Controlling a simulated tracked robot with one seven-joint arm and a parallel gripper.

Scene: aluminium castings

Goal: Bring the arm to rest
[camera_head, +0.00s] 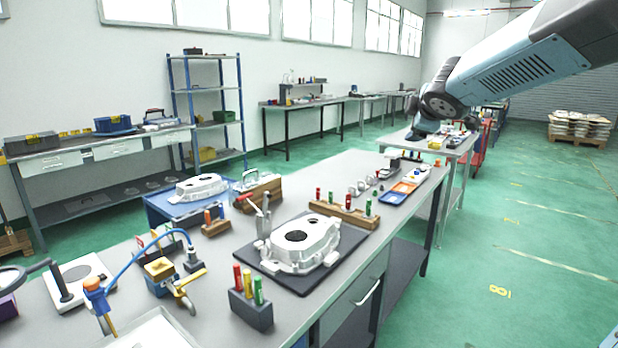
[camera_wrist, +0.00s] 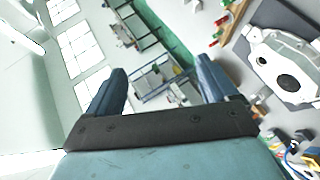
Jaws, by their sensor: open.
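My arm reaches in from the upper right of the head view, with its wrist held above the far end of the workbench (camera_head: 215,262). In the wrist view my gripper (camera_wrist: 165,82) shows two blue fingers standing well apart with nothing between them. In the head view the fingers are mostly hidden by the wrist. A silver aluminium casting (camera_head: 318,243) lies on a dark mat (camera_head: 353,243) on the bench, well away from my gripper. The casting also shows at the right of the wrist view (camera_wrist: 290,62).
A blue hose (camera_head: 140,252) arches at the front left.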

